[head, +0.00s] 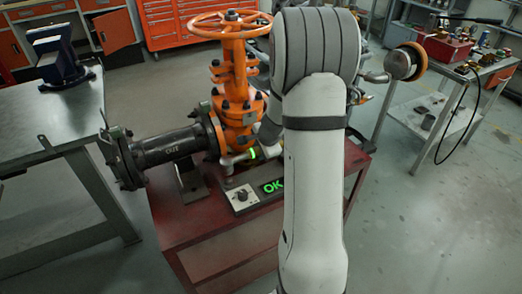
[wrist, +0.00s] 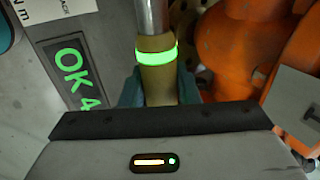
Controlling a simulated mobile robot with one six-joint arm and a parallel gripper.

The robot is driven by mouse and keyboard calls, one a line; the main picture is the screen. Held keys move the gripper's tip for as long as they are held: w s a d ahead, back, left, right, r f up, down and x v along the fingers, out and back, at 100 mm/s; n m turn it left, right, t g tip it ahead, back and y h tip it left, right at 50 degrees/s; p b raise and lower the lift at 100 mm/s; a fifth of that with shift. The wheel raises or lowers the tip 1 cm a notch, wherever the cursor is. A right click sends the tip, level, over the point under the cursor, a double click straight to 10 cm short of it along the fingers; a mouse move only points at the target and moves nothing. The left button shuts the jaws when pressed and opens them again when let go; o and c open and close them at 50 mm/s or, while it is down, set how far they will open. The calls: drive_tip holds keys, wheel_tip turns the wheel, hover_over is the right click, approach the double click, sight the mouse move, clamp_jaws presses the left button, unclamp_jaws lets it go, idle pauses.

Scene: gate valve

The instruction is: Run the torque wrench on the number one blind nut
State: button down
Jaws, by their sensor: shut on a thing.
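The orange gate valve (head: 236,75) stands on a dark red stand, with a black pipe (head: 165,147) running left to a bolted flange (head: 122,158). Small lettering on the pipe is hard to read. The torque wrench (head: 237,157) is low in front of the valve, its ring lit green; in the wrist view the wrench (wrist: 155,72) shows a metal shaft and a tan grip. My gripper (wrist: 157,88) is shut on that grip, a teal jaw on each side. In the head view my arm hides most of the gripper. I cannot tell which nut is number one.
A panel (head: 272,186) on the red stand (head: 215,225) shows green "OK"; the wrist view cuts off a figure after it. A grey bench (head: 50,115) with a blue vise (head: 58,58) stands left. A tool table (head: 465,58) stands right. Floor (head: 440,220) is clear front right.

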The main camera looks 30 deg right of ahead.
drive_tip(key=shift+f+b, duration=2.4)
drive_tip(key=shift+f, duration=0.15)
drive_tip(key=c, duration=1.4)
unclamp_jaws()
drive_tip(key=o, duration=0.4)
drive_tip(key=p+v, duration=0.2)
drive_tip(key=v, duration=0.6)
drive_tip(key=shift+p, duration=0.35)
drive_tip(key=shift+f, duration=0.1)
